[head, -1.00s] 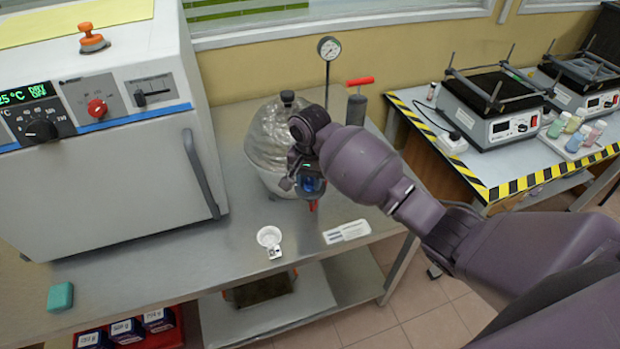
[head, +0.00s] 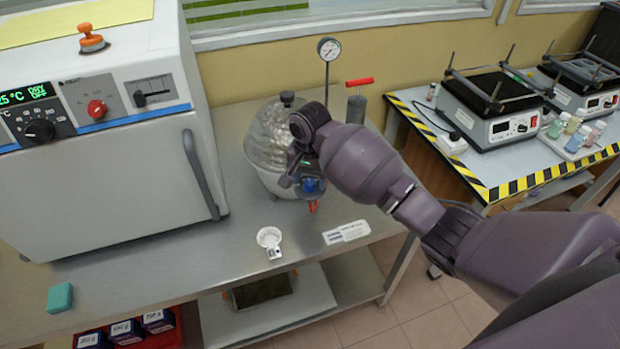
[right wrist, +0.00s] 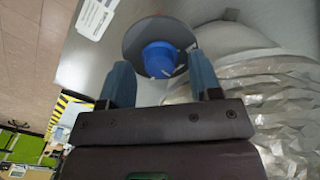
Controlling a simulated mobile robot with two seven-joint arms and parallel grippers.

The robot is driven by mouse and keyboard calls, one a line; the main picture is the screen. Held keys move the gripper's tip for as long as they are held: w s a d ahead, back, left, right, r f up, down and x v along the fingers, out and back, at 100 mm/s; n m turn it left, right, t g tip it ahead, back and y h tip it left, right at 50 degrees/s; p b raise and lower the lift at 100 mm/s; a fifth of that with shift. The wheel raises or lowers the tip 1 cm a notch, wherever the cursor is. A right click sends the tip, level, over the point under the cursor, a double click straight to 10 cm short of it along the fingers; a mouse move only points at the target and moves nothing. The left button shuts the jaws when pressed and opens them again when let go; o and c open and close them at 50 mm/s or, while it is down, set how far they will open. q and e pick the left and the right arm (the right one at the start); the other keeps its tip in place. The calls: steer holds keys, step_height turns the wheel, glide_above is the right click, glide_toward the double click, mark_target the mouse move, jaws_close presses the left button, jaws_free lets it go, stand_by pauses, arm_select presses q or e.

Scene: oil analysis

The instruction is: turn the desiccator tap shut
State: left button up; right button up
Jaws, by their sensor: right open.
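The desiccator (head: 268,138) is a clear, ribbed dome on a pale base on the steel bench, with a dark knob on top. Its blue tap (head: 311,186) is at the front right side, and a small red part (head: 313,206) shows just below it. My right gripper (head: 298,182) is at the tap, partly hidden by my wrist. In the right wrist view the blue tap (right wrist: 160,58) lies between and just beyond the open fingers (right wrist: 162,84), with a gap on each side. I cannot tell the tap's turn position. My left gripper is not in view.
A gauge (head: 328,50) on a stem and a pump with a red handle (head: 359,82) stand behind. An oven (head: 110,180) fills the left. A small white dish (head: 269,237) and a label card (head: 346,232) lie in front. The front bench is mostly clear.

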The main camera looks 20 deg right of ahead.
mark_target(310, 181)
step_height(310, 181, up, 10)
stand_by(0.4)
steer(key=shift+r, duration=0.1)
stand_by(0.4)
